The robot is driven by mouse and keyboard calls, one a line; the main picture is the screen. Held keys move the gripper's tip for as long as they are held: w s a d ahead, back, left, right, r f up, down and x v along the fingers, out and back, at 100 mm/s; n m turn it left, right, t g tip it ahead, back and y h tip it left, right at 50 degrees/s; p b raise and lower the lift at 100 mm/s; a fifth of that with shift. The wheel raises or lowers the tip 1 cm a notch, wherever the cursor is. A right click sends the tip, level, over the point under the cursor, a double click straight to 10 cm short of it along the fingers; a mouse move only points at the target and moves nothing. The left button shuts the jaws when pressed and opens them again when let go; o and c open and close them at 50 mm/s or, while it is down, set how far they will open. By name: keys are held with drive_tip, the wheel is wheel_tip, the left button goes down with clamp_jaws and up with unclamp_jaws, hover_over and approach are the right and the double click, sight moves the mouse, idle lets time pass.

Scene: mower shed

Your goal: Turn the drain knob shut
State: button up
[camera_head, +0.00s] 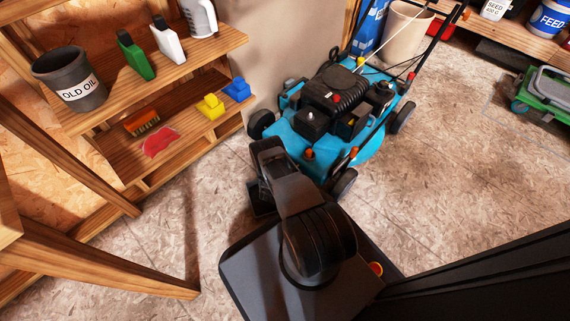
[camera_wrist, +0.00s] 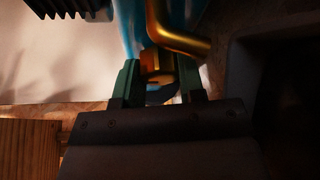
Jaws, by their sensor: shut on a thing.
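In the wrist view my gripper (camera_wrist: 158,76) has its two green fingers on either side of the small orange-brown drain knob (camera_wrist: 155,62) and is shut on it. A brass-coloured bent pipe (camera_wrist: 178,38) runs just above and right of the knob. Blue mower body shows behind them. In the head view the blue mower (camera_head: 286,133) stands on the floor beyond my arm. My arm reaches down to its near left side and hides the gripper and the drain knob there. The knob's exact turn angle is hard to tell in the dim wrist view.
A wooden shelf (camera_head: 215,48) at the left holds an old oil bucket (camera_head: 68,78), bottles, a brush, a red rag and coloured blocks. A beige bin (camera_head: 406,32) stands behind the mower. A green machine (camera_head: 545,98) is far right. The floor right of the mower is clear.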

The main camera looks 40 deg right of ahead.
drive_tip(key=o, duration=0.9)
drive_tip(key=shift+p+v, duration=2.45)
drive_tip(key=shift+v, duration=4.45)
